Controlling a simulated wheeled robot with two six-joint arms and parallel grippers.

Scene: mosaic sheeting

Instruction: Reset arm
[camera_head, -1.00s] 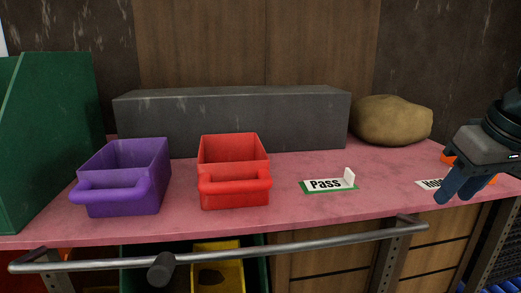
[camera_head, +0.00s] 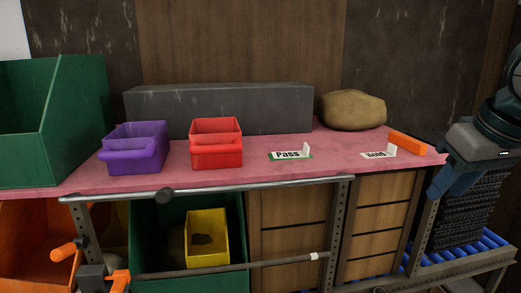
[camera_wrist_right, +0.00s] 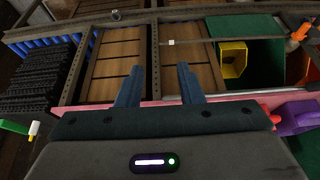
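My right gripper (camera_head: 445,188) is at the right side of the head view, by the right end of the pink table. In the right wrist view its two blue fingers (camera_wrist_right: 158,88) are apart with nothing between them, so it is open and empty. My left gripper is not in view. The task names no object.
The pink table (camera_head: 330,165) holds a purple bin (camera_head: 135,155), red bin (camera_head: 216,152), Pass sign (camera_head: 290,154), second sign (camera_head: 378,154), orange object (camera_head: 408,142), brown lumpy object (camera_head: 353,110) and grey block (camera_head: 220,108). A metal rail (camera_head: 260,187) runs along the front.

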